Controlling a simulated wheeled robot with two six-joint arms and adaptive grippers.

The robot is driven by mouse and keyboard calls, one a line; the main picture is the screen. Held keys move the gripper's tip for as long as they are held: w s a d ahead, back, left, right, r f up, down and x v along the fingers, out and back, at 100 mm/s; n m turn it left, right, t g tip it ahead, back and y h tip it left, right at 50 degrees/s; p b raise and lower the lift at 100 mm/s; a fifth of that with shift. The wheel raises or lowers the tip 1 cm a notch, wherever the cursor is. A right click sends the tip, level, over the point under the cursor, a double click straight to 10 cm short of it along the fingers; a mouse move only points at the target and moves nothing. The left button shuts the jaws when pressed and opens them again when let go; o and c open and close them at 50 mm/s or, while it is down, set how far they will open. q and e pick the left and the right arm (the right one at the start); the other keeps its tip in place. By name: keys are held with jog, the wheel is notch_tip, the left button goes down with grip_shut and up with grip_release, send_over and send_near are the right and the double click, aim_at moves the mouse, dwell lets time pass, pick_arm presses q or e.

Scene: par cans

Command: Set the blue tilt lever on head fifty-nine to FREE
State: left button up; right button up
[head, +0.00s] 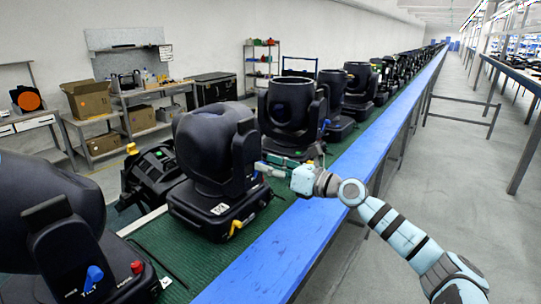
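A dark moving-head lamp (205,150) stands in the middle on the green belt, with a small white tag (219,209) too small to read and a yellow lever (236,226) on its base. My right gripper (264,169) reaches in from the right, its tip close beside this lamp's right yoke arm. A bit of blue shows by the tip; I cannot tell whether it is a lever or whether I touch it. The finger gap is unclear. The nearest lamp (50,205) at lower left has a blue lever (93,277) marked TILT. My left gripper is out of view.
A red knob (137,267) sits on the nearest lamp's base. Another lamp (290,108) stands behind my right gripper, and more recede along the belt. A blue rail (270,262) edges the green belt (180,262). The grey aisle (470,170) at right is open.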

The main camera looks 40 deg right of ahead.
jog(key=shift+f, duration=0.1)
grip_shut()
jog(key=shift+n, duration=0.3)
jog(key=n+b, duration=0.1)
jog(key=n, duration=0.1)
jog(key=a+n+b, duration=0.1)
jog(key=n, duration=0.2)
jog(key=a+n+b, duration=0.1)
jog(key=n, duration=0.2)
jog(key=shift+s+a+b, duration=0.2)
jog(key=shift+s+b, duration=0.15)
jog(key=shift+b, duration=0.05)
jog(key=shift+s+a+n+b, duration=0.1)
jog(key=shift+a+n+b, duration=0.1)
jog(key=shift+n+b, duration=0.55)
jog(key=shift+s+a+n+b, duration=0.15)
jog(key=shift+n+b, duration=0.25)
jog(key=shift+n, duration=0.55)
jog(key=shift+w+a, duration=0.1)
